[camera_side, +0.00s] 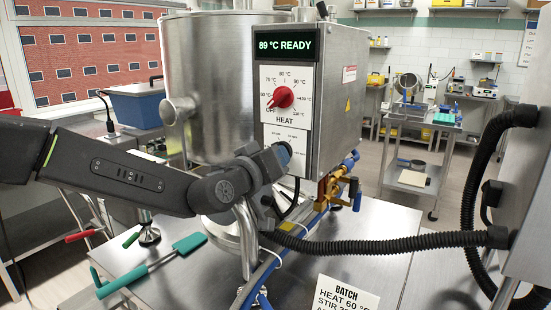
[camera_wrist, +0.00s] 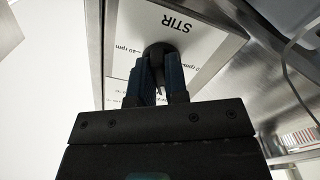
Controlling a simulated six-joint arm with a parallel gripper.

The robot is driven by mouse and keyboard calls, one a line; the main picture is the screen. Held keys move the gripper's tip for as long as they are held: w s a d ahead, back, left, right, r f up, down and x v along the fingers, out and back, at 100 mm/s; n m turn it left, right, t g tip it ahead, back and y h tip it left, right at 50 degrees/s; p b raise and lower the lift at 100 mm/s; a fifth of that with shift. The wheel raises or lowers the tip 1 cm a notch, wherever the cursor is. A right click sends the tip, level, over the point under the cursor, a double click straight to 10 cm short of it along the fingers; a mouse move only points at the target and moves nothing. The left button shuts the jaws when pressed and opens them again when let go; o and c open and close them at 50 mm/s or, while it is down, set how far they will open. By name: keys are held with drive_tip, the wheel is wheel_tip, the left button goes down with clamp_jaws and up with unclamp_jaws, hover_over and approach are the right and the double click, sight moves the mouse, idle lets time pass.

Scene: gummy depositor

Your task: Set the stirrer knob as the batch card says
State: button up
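The dark stirrer knob (camera_wrist: 158,52) sits on a white plate marked STIR (camera_wrist: 180,25), upside down in the wrist view. Rpm marks show on the plate, partly hidden by my fingers. My gripper (camera_wrist: 158,65) has its two blue-padded fingers on either side of the knob; whether they press on it I cannot tell. In the side view my gripper (camera_side: 284,155) is at the lower dial plate (camera_side: 300,140) and hides the knob. The batch card (camera_side: 343,295) at the bottom reads "HEAT 60 °C" and "STIR 2"; the rest is cut off.
The red HEAT knob (camera_side: 284,97) is just above, on the control box (camera_side: 343,100); the display (camera_side: 287,44) reads "89 °C READY". A steel kettle (camera_side: 208,85) stands to the left. A black hose (camera_side: 390,245) and a brass valve (camera_side: 335,187) are close below right.

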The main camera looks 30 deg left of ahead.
clamp_jaws()
drive_tip(key=shift+a+m, duration=0.1)
drive_tip(key=shift+m, duration=1.4)
drive_tip(key=o, duration=0.5)
unclamp_jaws()
drive_tip(key=s, duration=1.3)
drive_tip(key=shift+s, duration=0.4)
